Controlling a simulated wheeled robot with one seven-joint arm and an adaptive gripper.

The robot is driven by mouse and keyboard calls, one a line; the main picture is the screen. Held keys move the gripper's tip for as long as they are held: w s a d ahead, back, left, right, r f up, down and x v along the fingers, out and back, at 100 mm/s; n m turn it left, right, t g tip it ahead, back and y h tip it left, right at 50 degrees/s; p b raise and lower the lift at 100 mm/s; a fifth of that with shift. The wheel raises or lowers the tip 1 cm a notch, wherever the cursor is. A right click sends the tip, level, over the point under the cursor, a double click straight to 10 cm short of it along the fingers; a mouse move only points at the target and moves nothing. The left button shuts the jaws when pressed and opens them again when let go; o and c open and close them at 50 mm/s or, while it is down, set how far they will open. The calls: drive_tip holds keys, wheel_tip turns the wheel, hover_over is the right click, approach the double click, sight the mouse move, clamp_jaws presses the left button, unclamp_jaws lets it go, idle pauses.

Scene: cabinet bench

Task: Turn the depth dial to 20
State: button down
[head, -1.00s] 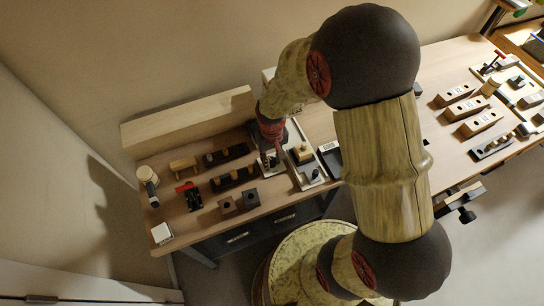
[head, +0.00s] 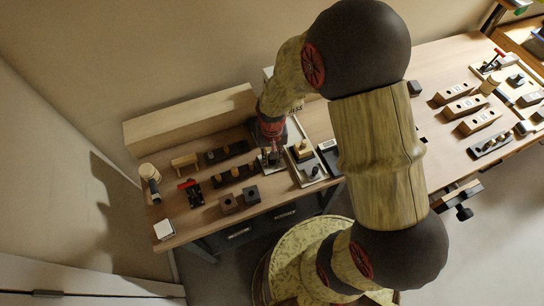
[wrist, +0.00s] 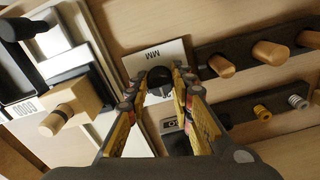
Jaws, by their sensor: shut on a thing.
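The depth dial (wrist: 160,77) is a dark round knob on a white plate (wrist: 174,53) marked "MM" in the wrist view. My gripper (wrist: 157,80) points down at it, with one yellow-padded finger on each side, shut on the knob. A small panel (wrist: 172,124) with dark digits shows partly behind the right finger; its full reading is hidden. In the head view my gripper (head: 269,157) is over the bench just left of the pale board, and the dial is hidden beneath it.
Dark racks with wooden pegs (wrist: 270,52) and metal and brass pieces (wrist: 262,111) lie close on the right. A pale board with a wooden-knobbed block (wrist: 70,110) stands close on the left.

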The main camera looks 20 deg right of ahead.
drive_tip(key=c, duration=1.5)
unclamp_jaws()
drive_tip(key=shift+c, duration=0.2)
wheel_tip(320, 180, up, 12)
drive_tip(key=s+r+n+t, duration=0.1)
drive_tip(key=s+r+t, duration=0.1)
drive_tip(key=s+r, duration=0.5)
drive_tip(key=s+r+n+t, duration=0.2)
drive_tip(key=s+r, duration=0.4)
drive_tip(key=r, duration=0.8)
drive_tip(key=shift+s+r+t, duration=0.2)
drive_tip(key=shift+s+t, duration=0.2)
drive_tip(key=shift+t, duration=0.4)
